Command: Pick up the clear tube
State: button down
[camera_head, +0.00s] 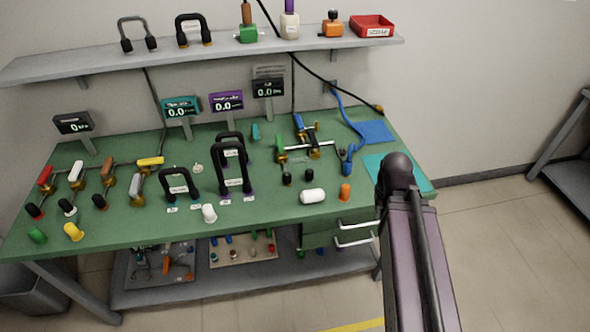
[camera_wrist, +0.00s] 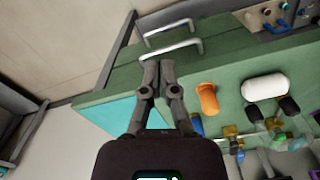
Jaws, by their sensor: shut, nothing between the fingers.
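I cannot make out a surely clear tube. A pale, thin horizontal tube (camera_head: 312,144) sits among the valve fittings at the back of the green bench, and it may be the clear one. A white rounded cylinder (camera_head: 312,196) lies near the front edge; it also shows in the wrist view (camera_wrist: 264,87) and looks opaque. My gripper (camera_wrist: 158,66) is shut and empty, over the bench's front edge near the drawer handles, apart from the cylinder. In the head view my arm covers the bench's right corner, and my gripper cannot be made out there.
An orange cap (camera_head: 345,192) stands right of the white cylinder. A teal mat (camera_head: 414,178) lies at the right end of the green bench (camera_head: 270,212). Several black-handled fittings and colored valves crowd the left and middle. A grey shelf (camera_head: 215,55) hangs above.

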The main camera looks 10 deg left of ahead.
dwell(0.3)
jog(key=c, duration=0.9)
grip_release()
jog(key=o, duration=0.3)
jog(key=shift+w+a+r, duration=0.15)
jog(key=shift+w+a, duration=0.05)
jog(key=shift+w, duration=0.1)
jog(key=shift+o, duration=1)
jog(key=w+a+r+m+p, duration=0.3)
jog(key=w+a+r+p, duration=0.2)
jog(key=w+a, duration=0.5)
jog(key=shift+w+a+r+p, duration=0.2)
jog(key=shift+a+p, duration=0.2)
jog(key=shift+a, duration=0.3)
jog(key=w+a+r+m+p, duration=0.2)
jog(key=w+a, duration=0.1)
jog(key=a, duration=0.5)
jog(key=w+a+r+m+p, duration=0.2)
jog(key=w+a+r+p, duration=0.1)
jog(key=a, duration=0.6)
jog(key=shift+w+a+m, duration=0.3)
jog(key=shift+w, duration=0.25)
notch_tip(320, 180, down, 9)
jog(key=b, duration=0.8)
jog(key=shift+r+b, duration=0.2)
jog(key=shift+b, duration=0.15)
